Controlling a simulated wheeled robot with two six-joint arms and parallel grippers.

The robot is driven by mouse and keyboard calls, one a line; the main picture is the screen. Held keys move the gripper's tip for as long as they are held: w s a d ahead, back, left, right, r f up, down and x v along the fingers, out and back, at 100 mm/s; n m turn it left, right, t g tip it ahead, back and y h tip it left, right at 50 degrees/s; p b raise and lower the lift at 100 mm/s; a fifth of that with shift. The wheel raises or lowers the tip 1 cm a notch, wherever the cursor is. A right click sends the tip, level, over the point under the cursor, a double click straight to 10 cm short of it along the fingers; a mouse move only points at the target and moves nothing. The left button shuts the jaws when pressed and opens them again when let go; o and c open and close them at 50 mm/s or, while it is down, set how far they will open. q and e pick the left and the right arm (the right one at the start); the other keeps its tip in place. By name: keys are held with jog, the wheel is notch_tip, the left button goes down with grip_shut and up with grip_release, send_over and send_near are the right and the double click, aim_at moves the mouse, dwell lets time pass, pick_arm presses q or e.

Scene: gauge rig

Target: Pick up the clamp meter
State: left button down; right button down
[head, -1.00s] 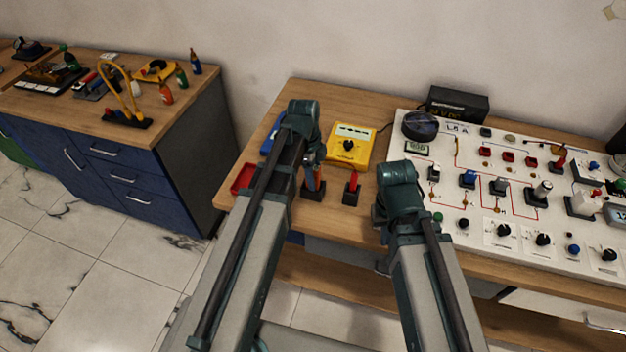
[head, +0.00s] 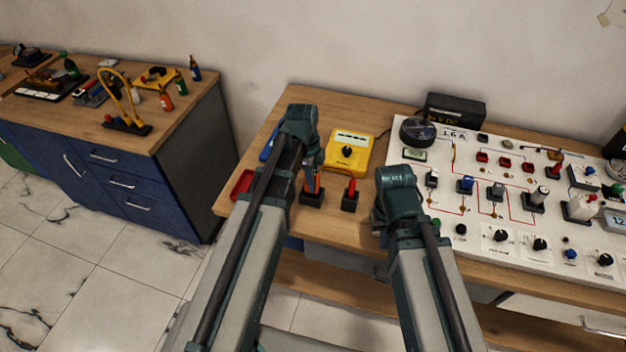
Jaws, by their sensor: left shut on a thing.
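An orange and dark upright thing (head: 316,181), which I take to be the clamp meter, is at a small black stand on the wooden bench. My left gripper (head: 314,166) is shut on its upper part. My own left arm hides much of the gripper and the thing's left side. A thin red lead arcs from near the gripper to a red piece in a second black stand (head: 349,203). It is unclear whether the orange thing is clear of its stand. My right arm is over the bench front, with its gripper hidden.
A yellow meter (head: 349,148) lies just behind the stands. A red tray (head: 241,184) and a partly hidden blue thing (head: 265,153) are left of my arm. A white circuit panel (head: 476,222) with knobs and switches fills the right. A black box (head: 455,110) stands behind it.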

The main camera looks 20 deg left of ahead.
notch_tip(320, 180, up, 14)
jog(key=p, duration=1.3)
jog(key=shift+f, duration=0.15)
